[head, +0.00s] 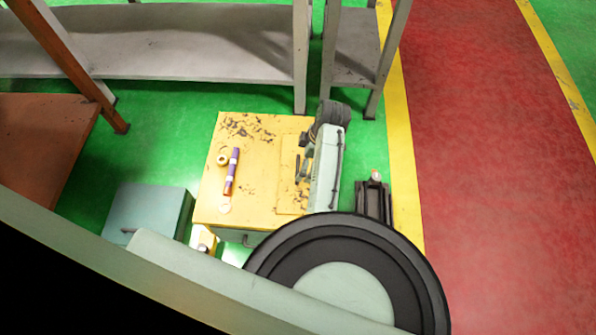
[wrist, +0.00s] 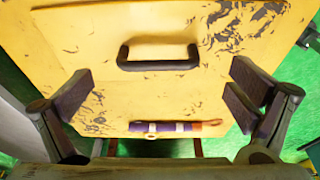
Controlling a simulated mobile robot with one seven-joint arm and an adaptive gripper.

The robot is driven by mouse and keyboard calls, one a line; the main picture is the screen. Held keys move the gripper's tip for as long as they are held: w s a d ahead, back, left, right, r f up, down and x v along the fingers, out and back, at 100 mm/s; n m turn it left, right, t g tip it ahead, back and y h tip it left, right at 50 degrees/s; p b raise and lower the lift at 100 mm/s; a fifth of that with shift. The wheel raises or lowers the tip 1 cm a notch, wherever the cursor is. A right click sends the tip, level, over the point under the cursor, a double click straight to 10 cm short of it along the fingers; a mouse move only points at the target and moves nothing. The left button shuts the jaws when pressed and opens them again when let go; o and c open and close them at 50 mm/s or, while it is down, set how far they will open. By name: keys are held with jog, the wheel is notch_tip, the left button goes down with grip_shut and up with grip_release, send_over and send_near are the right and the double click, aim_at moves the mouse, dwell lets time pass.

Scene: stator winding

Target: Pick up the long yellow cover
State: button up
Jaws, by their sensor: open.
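A yellow panel with dark worn patches and a black bar handle (wrist: 158,66) fills much of the wrist view; I take it for the long yellow cover. In the head view, the cover (head: 289,195) is a narrow raised-looking strip on the right part of a yellow top, partly hidden by my arm. My gripper (wrist: 160,76) is open and empty, one finger on each side of the handle and apart from it. The gap between fingers and panel is hard to judge. In the head view my gripper is mostly hidden by my arm.
A purple stick with an orange end (head: 233,172) and a tape roll (head: 222,159) lie on the yellow top (head: 255,210). A blue-grey box (head: 150,208) stands lower left. Grey shelving (head: 180,50) is behind. A dark stand (head: 373,203) is to the right.

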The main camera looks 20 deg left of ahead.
aim_at(298, 165)
jog(key=x, duration=0.5)
jog(key=shift+w+a+f, duration=0.1)
jog(key=shift+a, duration=0.2)
jog(key=c, duration=1.5)
jog(key=shift+r, duration=0.65)
jog(key=shift+s+r, duration=0.15)
jog(key=shift+r, duration=0.45)
jog(key=shift+s+r, duration=0.2)
jog(key=shift+r, duration=0.4)
jog(key=shift+c, duration=0.2)
jog(key=s, duration=0.5)
jog(key=s+a+r, duration=0.1)
jog(key=s, duration=0.9)
jog(key=shift+a+r+b, duration=0.2)
jog(key=shift+r+b, duration=0.05)
jog(key=shift+b, duration=0.1)
jog(key=shift+s+d, duration=0.1)
